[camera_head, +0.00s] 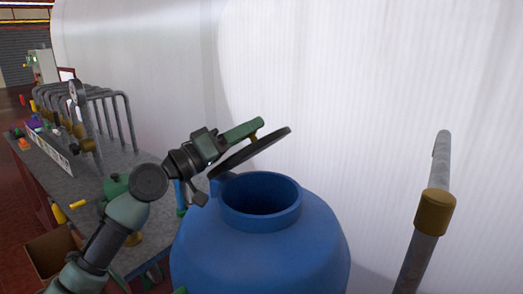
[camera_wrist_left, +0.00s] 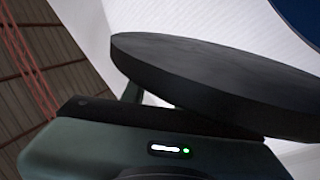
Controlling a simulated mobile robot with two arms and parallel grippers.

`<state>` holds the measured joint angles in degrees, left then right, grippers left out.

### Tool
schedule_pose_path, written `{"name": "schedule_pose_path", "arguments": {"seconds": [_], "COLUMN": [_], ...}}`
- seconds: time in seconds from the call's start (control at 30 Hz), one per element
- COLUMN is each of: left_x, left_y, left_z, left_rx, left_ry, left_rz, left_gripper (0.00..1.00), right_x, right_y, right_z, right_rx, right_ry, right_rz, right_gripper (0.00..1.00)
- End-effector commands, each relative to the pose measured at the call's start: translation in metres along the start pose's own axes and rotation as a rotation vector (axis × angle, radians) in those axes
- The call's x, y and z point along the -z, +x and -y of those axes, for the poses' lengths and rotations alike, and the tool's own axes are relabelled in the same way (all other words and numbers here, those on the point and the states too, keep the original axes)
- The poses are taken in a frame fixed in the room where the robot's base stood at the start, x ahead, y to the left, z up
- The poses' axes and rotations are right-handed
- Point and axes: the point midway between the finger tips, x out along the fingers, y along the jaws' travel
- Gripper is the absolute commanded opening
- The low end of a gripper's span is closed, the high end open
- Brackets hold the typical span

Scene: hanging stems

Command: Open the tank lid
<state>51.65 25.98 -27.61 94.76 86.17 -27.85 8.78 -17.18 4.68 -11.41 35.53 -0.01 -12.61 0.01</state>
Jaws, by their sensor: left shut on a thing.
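The blue tank (camera_head: 262,250) stands in the middle of the head view, its round mouth uncovered and dark inside. The dark round tank lid (camera_head: 243,157) is tilted up steeply above the mouth, its right side raised and its left side low near the rim's back left. My left gripper (camera_head: 256,132) is at the upper side of the lid and shut on it; the exact contact is small and partly hidden. In the left wrist view the lid (camera_wrist_left: 215,85) fills the upper right as a thick black disc.
A grey bench (camera_head: 125,165) on the left carries several bent grey pipes (camera_head: 105,105) and a gauge (camera_head: 77,92). A cardboard box (camera_head: 52,252) is below it. A grey pipe with a brass collar (camera_head: 435,212) stands at the right. A large white wall (camera_head: 380,90) is behind the tank.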

Motion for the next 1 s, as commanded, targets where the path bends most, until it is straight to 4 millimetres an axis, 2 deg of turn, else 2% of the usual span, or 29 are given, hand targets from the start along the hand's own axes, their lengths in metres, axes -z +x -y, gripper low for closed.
{"name": "schedule_pose_path", "arguments": {"seconds": [0.2, 0.5, 0.7, 1.0], "left_x": [0.039, 0.082, 0.101, 0.116], "left_y": [-0.005, -0.016, -0.023, -0.031], "left_z": [0.012, 0.038, 0.056, 0.075], "left_rx": [0.000, 0.000, 0.000, 0.000], "left_ry": [-0.191, -0.444, -0.577, -0.698], "left_rz": [-0.082, -0.186, -0.242, -0.291], "left_gripper": [0.00, 0.00, 0.00, 0.00], "right_x": [0.000, 0.001, 0.001, 0.001], "right_y": [-0.002, -0.005, -0.008, -0.011], "right_z": [0.001, 0.003, 0.003, 0.003], "right_rx": [0.001, 0.003, 0.003, 0.003], "right_ry": [0.000, 0.001, 0.001, 0.000], "right_rz": [0.000, 0.000, 0.000, 0.000], "right_gripper": [0.00, 0.00, 0.00, 0.00]}}
